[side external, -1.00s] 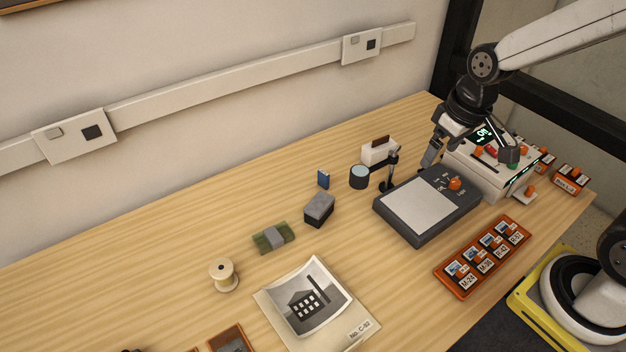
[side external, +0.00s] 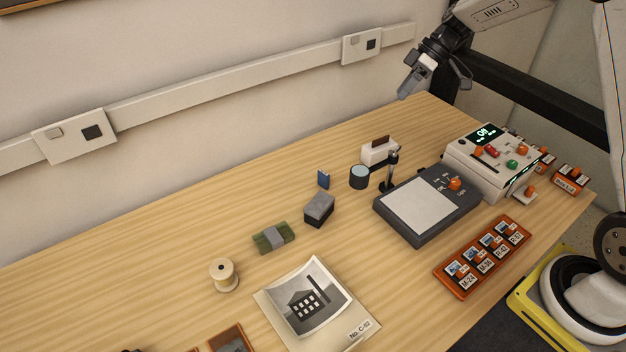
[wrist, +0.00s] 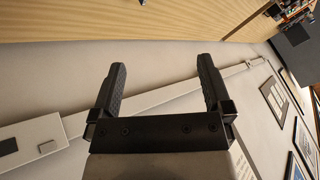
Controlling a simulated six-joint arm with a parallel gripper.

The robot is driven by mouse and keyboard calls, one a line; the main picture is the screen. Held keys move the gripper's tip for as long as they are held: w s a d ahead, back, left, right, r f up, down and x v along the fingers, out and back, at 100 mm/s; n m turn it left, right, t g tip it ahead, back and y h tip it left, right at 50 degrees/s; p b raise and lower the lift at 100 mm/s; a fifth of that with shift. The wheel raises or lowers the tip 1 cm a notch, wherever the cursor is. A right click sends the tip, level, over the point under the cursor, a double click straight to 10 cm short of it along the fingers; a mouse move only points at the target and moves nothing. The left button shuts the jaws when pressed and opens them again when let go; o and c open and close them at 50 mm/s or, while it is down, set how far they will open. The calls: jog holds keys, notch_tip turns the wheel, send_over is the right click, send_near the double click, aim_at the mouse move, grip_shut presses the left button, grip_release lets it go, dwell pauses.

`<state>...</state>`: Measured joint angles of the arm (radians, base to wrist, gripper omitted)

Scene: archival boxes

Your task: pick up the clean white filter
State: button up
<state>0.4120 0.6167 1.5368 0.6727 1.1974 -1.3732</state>
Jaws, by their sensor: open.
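I cannot make out a clean white filter for certain in either view. A small white holder (side external: 380,152) with a brown piece standing in its top is at the back of the bench, behind the dark light pad. My gripper (side external: 436,88) is open and empty, raised in front of the wall above the back right of the bench, well clear of everything on it. In the wrist view, my gripper (wrist: 162,64) shows two black fingers spread apart with nothing between them.
A control box (side external: 493,160) with coloured knobs stands right of the light pad (side external: 418,207). A labelled orange tray (side external: 462,292) is in front. A small dark cylinder (side external: 359,177), grey block (side external: 319,209), spool (side external: 224,275) and photograph (side external: 312,300) lie left. The back left bench is clear.

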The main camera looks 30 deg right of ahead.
aim_at(379, 143)
jog(key=w+d+f+n+t+y, duration=0.1)
jog(key=w+d+n+t+y, duration=0.4)
jog(key=d, duration=0.6)
jog(key=shift+w+a+f+n+g+h, duration=0.1)
jog(key=shift+w+a+f+n+g, duration=0.25)
jog(key=shift+f, duration=2.8)
jog(key=shift+w+a+f+n+g+h, duration=0.15)
jog(key=shift+a+f+g, duration=0.3)
jog(key=shift+f, duration=2.7)
jog(key=shift+w+a+f+n+g+h, duration=0.1)
jog(key=shift+w+a+f+g, duration=0.25)
jog(key=shift+f, duration=2.8)
jog(key=shift+s+a, duration=0.1)
jog(key=shift+x, duration=2.6)
jog(key=c, duration=1.2)
